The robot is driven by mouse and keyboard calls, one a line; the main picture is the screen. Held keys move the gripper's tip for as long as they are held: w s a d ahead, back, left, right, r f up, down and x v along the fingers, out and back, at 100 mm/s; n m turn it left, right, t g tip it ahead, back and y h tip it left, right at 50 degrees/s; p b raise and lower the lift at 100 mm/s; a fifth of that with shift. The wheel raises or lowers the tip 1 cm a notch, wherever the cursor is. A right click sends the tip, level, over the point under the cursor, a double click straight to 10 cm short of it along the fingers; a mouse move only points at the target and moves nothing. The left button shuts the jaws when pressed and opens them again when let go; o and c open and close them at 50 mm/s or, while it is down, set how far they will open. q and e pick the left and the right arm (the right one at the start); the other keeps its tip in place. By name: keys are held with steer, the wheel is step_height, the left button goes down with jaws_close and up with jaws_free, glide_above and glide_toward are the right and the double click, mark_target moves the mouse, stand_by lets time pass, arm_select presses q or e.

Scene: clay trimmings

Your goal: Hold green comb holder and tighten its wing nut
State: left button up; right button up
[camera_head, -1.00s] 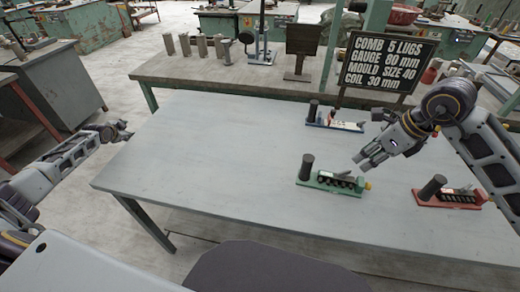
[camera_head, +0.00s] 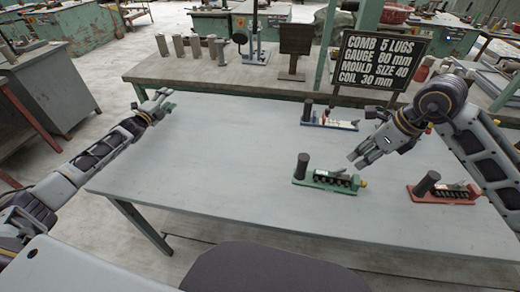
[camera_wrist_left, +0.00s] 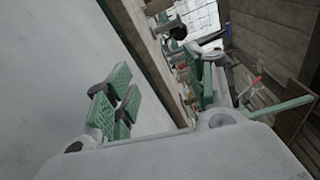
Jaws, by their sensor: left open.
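The green comb holder (camera_head: 328,181) sits near the middle right of the grey table. It has a dark upright cylinder at its left end, a row of dark lugs and a small yellowish wing nut (camera_head: 363,183) at its right end. My right gripper (camera_head: 354,161) hangs just above and behind the holder's right part, apart from it; its fingers look spread and empty. My left gripper (camera_head: 160,100) is open and empty over the table's far left corner. Its green-padded fingers (camera_wrist_left: 118,103) show in the left wrist view, with nothing between them.
A blue comb holder (camera_head: 328,122) stands at the table's back and a red one (camera_head: 444,193) at the right. A sign (camera_head: 383,61) stands behind on a bench (camera_head: 200,72) with several metal cylinders. The left and middle of the table (camera_head: 210,160) are clear.

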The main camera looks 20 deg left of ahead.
arm_select(q)
steer(key=d+r+m+h, duration=0.3)
steer(key=d+m+h, duration=0.45)
steer(key=d, duration=0.75)
steer(key=m+g+h, duration=1)
steer(key=m+g, duration=0.7)
steer(key=m, duration=1)
glide_toward(305, 157)
steer(key=a, duration=0.4)
steer(key=shift+n+y, duration=0.25)
steer(key=shift+n, duration=0.1)
steer(key=shift+d, duration=0.1)
steer(key=shift+w+d, duration=0.2)
steer(key=shift+d, duration=6.65)
